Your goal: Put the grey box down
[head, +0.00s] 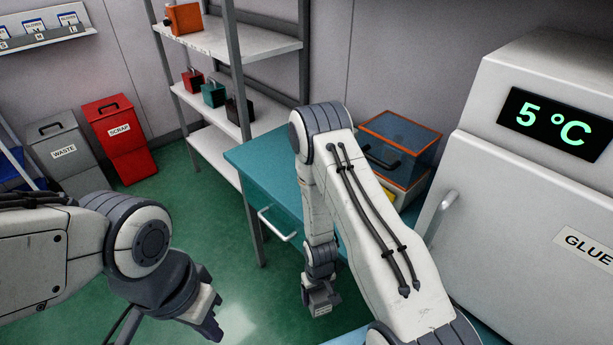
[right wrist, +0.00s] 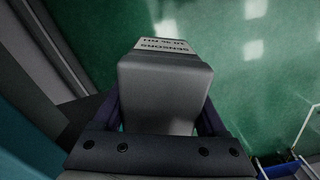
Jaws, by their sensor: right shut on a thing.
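The grey box (right wrist: 165,78) fills the middle of the right wrist view. Its white label reads "SENSORS" with a second line that looks like "10 % RH". My right gripper (right wrist: 160,112) is shut on it, with a dark finger at each side. Green floor shows beyond the box, with no surface touching it that I can see.
A teal bench (head: 254,163) with a drawer handle carries a blue clear-sided box with orange edges (head: 404,142). A shelf rack (head: 243,42) holds an orange box and several small boxes. WASTE (head: 66,165) and SCRAP (head: 120,140) bins stand left. A white GLUE cabinet (head: 520,190) stands right.

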